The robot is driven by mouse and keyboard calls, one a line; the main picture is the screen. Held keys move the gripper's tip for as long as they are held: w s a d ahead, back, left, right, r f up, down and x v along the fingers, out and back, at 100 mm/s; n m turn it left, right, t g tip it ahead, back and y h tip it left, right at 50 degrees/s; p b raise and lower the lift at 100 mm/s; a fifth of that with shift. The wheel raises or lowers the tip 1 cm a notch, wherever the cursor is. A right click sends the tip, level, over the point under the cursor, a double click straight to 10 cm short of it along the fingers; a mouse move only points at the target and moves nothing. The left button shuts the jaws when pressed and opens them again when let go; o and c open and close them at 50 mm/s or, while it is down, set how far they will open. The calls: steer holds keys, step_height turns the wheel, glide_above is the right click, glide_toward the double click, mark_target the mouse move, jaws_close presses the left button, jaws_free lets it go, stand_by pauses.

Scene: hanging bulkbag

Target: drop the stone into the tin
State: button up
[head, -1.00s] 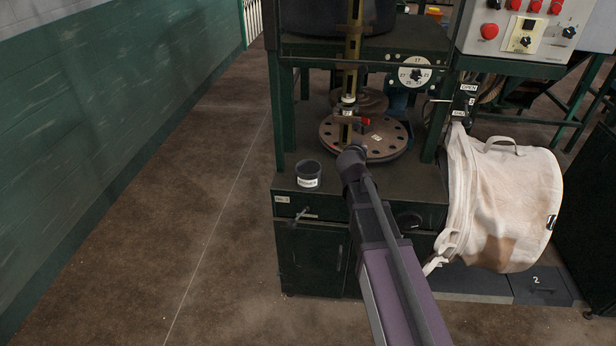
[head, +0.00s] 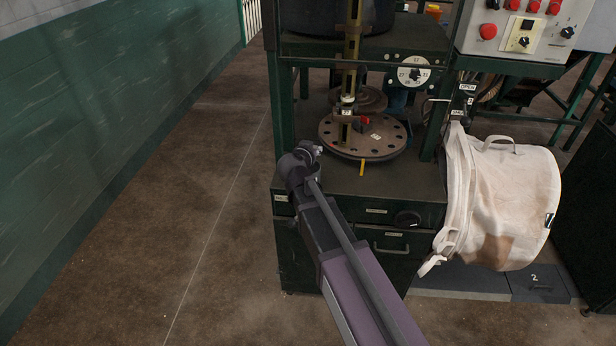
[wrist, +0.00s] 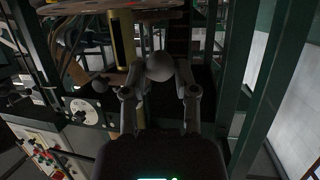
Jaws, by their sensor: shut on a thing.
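In the wrist view a rounded grey stone (wrist: 159,66) sits between the two fingertips of my gripper (wrist: 160,76), which is shut on it. In the head view my gripper (head: 309,151) is over the left front part of the dark green cabinet top, left of the round plate; the stone cannot be made out there. The dark tin with a white label, seen earlier on the cabinet's left front corner, is hidden behind my arm now. I cannot tell how high the stone is above it.
A round plate with holes (head: 385,148) is to the right on the machine, with a yellow peg (head: 362,168) at its front edge. A green frame post (head: 279,110) stands close behind my gripper. A white bulk bag (head: 510,205) hangs at the right. The floor at the left is clear.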

steer(key=shift+f, duration=0.15)
steer(key=shift+f+b, duration=2.85)
steer(key=shift+b, duration=0.15)
steer(key=o, duration=1)
steer(key=shift+r, duration=0.15)
